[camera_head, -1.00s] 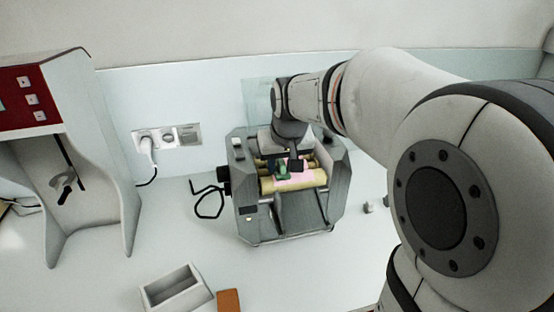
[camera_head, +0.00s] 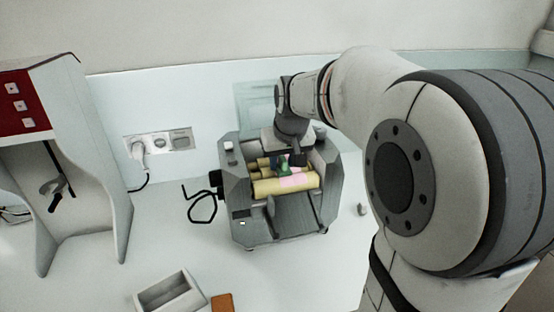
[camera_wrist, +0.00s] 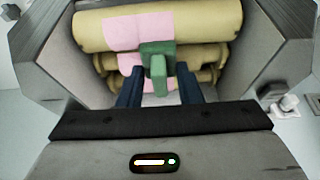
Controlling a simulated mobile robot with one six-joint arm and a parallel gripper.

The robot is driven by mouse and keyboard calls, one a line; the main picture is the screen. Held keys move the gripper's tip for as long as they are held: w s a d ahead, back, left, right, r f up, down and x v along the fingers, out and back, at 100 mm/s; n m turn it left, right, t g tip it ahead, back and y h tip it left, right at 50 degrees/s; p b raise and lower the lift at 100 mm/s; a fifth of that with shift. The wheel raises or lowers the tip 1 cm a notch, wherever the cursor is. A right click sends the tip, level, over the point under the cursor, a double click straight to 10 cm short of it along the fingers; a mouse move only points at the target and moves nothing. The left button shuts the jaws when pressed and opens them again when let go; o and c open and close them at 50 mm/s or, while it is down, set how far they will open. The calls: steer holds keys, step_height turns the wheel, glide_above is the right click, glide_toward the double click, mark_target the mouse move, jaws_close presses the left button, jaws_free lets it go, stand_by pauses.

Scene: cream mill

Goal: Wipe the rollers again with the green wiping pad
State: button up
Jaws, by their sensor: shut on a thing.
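The grey mill (camera_head: 270,222) stands on the white worktop with several yellow rollers (camera_head: 265,188) in its open top. Pink patches (camera_head: 294,181) show on the rollers, and in the wrist view a pink band (camera_wrist: 138,30) lies on the large roller (camera_wrist: 200,22). My gripper (camera_wrist: 158,84) is shut on the green wiping pad (camera_wrist: 158,58), with its dark blue fingers either side of the pad's handle. The pad is at the rollers beside the large one; I cannot tell whether it touches. In the head view the pad (camera_head: 284,169) is small and partly hidden by my gripper.
A white stand with a red button panel (camera_head: 22,105) is at the left. A grey open box (camera_head: 168,290) and an orange-brown block (camera_head: 222,303) lie at the front. A black cable (camera_head: 200,207) loops left of the mill. Wall sockets (camera_head: 160,142) are behind.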

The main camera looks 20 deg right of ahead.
mark_target(285, 172)
steer(key=shift+w+r+p, duration=0.1)
steer(key=shift+w+p, duration=0.75)
steer(key=shift+w, duration=2.55)
steer(key=shift+s+b, duration=0.65)
steer(key=shift+s, duration=0.65)
steer(key=shift+w+p, duration=0.5)
steer(key=shift+w, duration=0.7)
steer(key=shift+s+f+b, duration=0.2)
steer(key=shift+s+b, duration=0.15)
steer(key=shift+s, duration=0.15)
steer(key=shift+s+r+b, duration=0.15)
steer(key=shift+s+b, duration=0.25)
steer(key=shift+s, duration=0.75)
steer(key=shift+s+b, duration=0.5)
steer(key=shift+s, duration=0.4)
steer(key=shift+s+b, duration=0.65)
steer(key=shift+s, duration=1.6)
